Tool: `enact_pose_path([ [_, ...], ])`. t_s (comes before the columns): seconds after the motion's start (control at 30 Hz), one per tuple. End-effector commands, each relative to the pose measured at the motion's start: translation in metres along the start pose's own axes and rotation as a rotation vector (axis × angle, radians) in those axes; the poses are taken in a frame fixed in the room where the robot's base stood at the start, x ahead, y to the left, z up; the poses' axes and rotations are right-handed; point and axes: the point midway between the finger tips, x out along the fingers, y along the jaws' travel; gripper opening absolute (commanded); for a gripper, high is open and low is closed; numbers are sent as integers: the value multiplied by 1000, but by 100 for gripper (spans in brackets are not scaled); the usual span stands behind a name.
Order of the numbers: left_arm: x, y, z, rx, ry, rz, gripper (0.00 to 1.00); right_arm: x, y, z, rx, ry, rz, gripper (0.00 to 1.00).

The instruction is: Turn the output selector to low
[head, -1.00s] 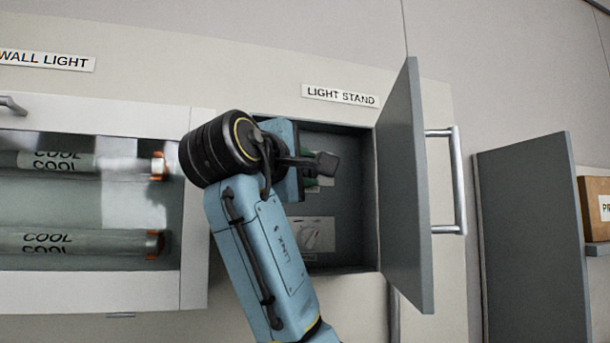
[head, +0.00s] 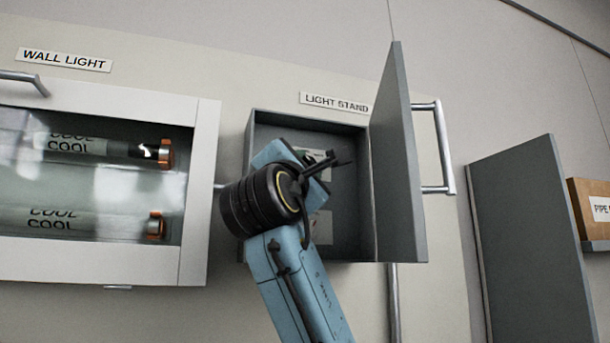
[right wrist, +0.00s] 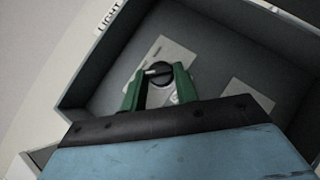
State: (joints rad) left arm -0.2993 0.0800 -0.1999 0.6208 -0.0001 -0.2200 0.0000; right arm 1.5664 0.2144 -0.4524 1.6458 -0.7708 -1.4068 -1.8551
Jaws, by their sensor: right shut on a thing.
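The open grey cabinet (head: 258,150) under the LIGHT STAND label (head: 335,102) holds pale plates on its back wall. In the right wrist view a round black knob (right wrist: 158,70) with a light pointer bar sits on one pale plate (right wrist: 175,55). I take it as the output selector; its setting marks are too small to read. My right gripper (right wrist: 158,86) has its green fingers shut on this knob, one on each side. In the head view my right arm hides the knob and fingers. My left gripper is not in view.
The cabinet's grey door (head: 400,165) stands open to the right, close beside my right wrist. A second pale plate (right wrist: 250,97) is on the back wall. At left is a glazed WALL LIGHT case (head: 195,200) with tubes. Another grey panel (head: 530,240) stands at far right.

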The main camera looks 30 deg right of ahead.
Motion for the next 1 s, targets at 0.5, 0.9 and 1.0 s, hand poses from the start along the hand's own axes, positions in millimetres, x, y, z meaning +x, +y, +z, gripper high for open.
enact_pose_path([
  [0.5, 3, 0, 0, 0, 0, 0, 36, 0, -1, -1, -23, 2, 22, 7],
  [0.9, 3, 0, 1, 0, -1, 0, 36, 0, -1, 0, -22, 1, 22, 51],
  [1.0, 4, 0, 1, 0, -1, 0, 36, 0, -1, 0, -22, 1, 22, 51],
])
